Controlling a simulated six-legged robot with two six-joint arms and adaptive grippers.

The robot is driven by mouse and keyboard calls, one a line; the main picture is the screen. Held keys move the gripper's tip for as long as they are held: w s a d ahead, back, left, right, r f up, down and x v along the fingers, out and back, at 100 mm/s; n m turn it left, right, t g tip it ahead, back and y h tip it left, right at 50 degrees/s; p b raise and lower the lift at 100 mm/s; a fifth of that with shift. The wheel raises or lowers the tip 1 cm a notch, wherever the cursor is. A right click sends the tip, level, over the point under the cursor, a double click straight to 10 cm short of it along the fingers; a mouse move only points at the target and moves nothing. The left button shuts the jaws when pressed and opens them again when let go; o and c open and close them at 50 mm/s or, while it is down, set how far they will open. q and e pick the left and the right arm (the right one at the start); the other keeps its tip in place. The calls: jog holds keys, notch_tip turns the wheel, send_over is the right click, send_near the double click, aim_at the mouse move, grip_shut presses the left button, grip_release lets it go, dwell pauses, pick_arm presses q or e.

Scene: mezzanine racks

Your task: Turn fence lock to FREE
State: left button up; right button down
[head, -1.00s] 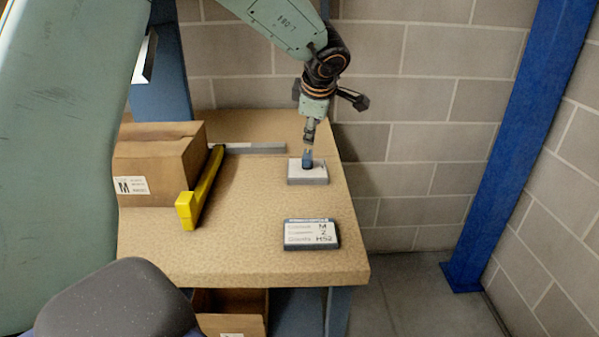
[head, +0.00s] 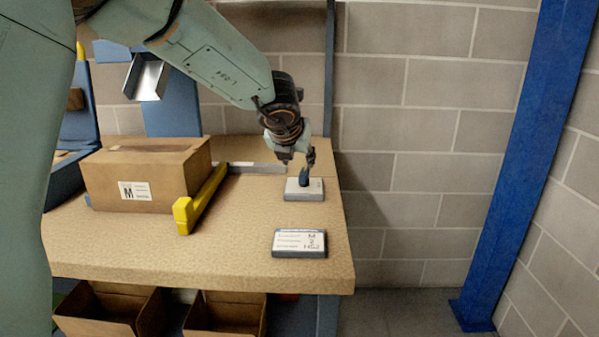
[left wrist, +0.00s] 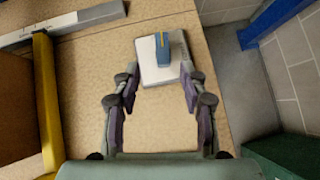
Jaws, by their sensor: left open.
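The fence lock is a blue knob (head: 304,177) on a pale grey plate (head: 303,193) near the right edge of the bench. In the left wrist view the knob (left wrist: 162,48) carries a yellow line along its top, pointing roughly away from me. My left gripper (head: 298,158) is just above the plate, beside the knob. In the left wrist view its open fingers (left wrist: 155,80) lie either side of the plate's near part, with the knob ahead of them and nothing held. I cannot read markings on the plate. My right gripper is not in view.
A yellow fence bar (head: 200,200) and a grey rail (head: 255,168) lie left of the lock, beside a cardboard box (head: 150,175). A labelled display (head: 299,243) sits in front. A block wall (head: 400,215) and blue post (head: 510,170) stand right.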

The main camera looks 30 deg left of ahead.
aim_at(303, 172)
pick_arm(q)
jog(key=shift+n, duration=0.3)
jog(key=b+x, duration=0.1)
jog(key=x, duration=0.6)
jog(key=shift+d, duration=0.1)
jog(key=shift+w+f, duration=0.3)
jog(key=shift+w, duration=0.1)
jog(key=shift+c, duration=0.4)
grip_shut()
